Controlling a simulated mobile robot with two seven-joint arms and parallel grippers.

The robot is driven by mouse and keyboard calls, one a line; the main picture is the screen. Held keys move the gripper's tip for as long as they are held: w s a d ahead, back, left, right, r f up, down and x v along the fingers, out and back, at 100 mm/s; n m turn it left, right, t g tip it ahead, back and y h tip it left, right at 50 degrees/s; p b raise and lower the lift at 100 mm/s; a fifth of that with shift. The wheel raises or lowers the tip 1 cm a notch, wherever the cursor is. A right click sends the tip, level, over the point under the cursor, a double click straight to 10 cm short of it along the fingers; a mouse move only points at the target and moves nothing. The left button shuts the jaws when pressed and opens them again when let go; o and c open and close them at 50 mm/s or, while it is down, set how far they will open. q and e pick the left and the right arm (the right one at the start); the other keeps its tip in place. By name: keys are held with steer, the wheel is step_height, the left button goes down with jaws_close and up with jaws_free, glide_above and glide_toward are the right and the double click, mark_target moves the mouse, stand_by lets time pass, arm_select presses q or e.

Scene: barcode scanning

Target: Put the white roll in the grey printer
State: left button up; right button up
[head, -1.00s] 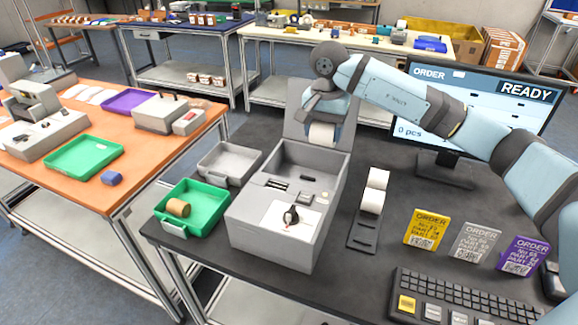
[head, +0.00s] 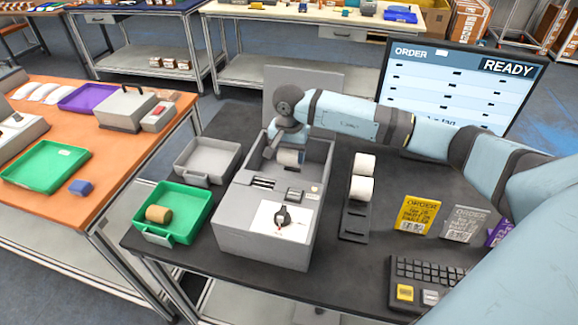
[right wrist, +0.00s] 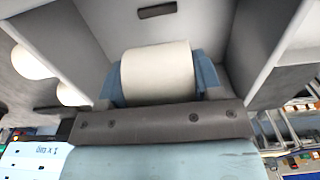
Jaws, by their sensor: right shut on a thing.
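The grey printer (head: 262,238) stands on the dark table with its lid (head: 310,85) raised at the back. My right gripper (head: 290,158) reaches down into the printer's open bay from above. It is shut on the white roll, which shows clearly between the blue fingers in the right wrist view (right wrist: 157,74). Bay walls rise on both sides of the roll there. In the head view the roll is mostly hidden by the gripper, and I cannot tell whether it touches the bay floor. My left gripper is not in view.
Two more white rolls (head: 362,176) sit on a black holder right of the printer. A green tray (head: 190,200) with a brown roll (head: 158,214) and a grey tray (head: 208,160) are at left. Order cards (head: 416,214), a keyboard (head: 425,275) and a monitor (head: 460,85) are at right.

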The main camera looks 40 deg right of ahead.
step_height(320, 180, down, 6)
steer(key=shift+r+p, duration=0.15)
steer(key=shift+p, duration=0.15)
steer(key=o, duration=1)
